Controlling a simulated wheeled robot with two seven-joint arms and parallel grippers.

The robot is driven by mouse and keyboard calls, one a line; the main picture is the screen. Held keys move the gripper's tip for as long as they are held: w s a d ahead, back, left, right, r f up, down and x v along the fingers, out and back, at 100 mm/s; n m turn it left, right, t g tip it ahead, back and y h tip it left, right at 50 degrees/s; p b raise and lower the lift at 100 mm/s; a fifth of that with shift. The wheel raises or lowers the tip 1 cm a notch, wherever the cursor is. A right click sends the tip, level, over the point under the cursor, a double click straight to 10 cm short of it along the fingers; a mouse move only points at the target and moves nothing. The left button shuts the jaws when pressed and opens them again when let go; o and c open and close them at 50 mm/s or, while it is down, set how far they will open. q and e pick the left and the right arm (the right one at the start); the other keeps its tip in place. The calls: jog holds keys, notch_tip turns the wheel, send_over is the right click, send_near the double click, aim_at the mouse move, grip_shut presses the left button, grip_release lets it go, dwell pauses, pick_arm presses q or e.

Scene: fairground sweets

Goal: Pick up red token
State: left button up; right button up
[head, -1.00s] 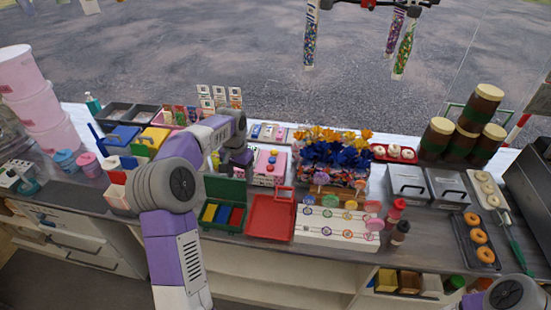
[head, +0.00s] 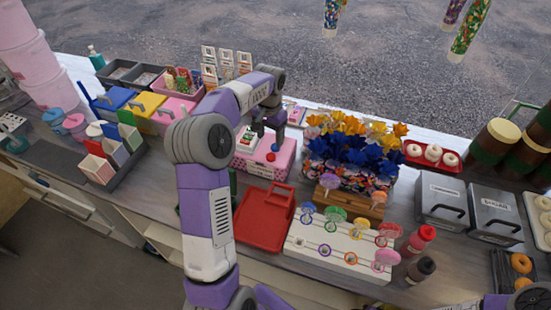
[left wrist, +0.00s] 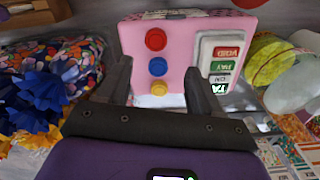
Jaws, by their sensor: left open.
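The red token (left wrist: 156,39) is a round disc on top of a pink box (left wrist: 135,22) in the left wrist view. A blue token (left wrist: 158,66) and a yellow token (left wrist: 158,88) line up with it, nearer my gripper. My left gripper (left wrist: 158,85) is open and empty, its fingers either side of the row, with the red token beyond the fingertips. In the head view the left gripper (head: 268,130) is over the back of the pink box (head: 285,165), and the red token (head: 270,157) shows small in front of the fingers.
A white labelled panel (left wrist: 220,62) sits on the pink box beside the tokens. Blue and yellow flowers (head: 352,145) stand close to its right. A red tray (head: 264,218) and a white lollipop stand (head: 325,248) are in front. My left arm hides part of the counter.

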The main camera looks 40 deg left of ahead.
aim_at(271, 155)
pick_arm(q)
jog(key=shift+f, duration=0.55)
jog(key=shift+s+f, duration=0.2)
jog(key=shift+f, duration=0.15)
jog(key=f, duration=0.1)
jog(key=f+b, duration=0.1)
jog(key=f, duration=0.3)
jog(key=shift+s+d+f+b, duration=0.2)
jog(key=shift+d+b, duration=0.2)
jog(key=c, duration=1.1)
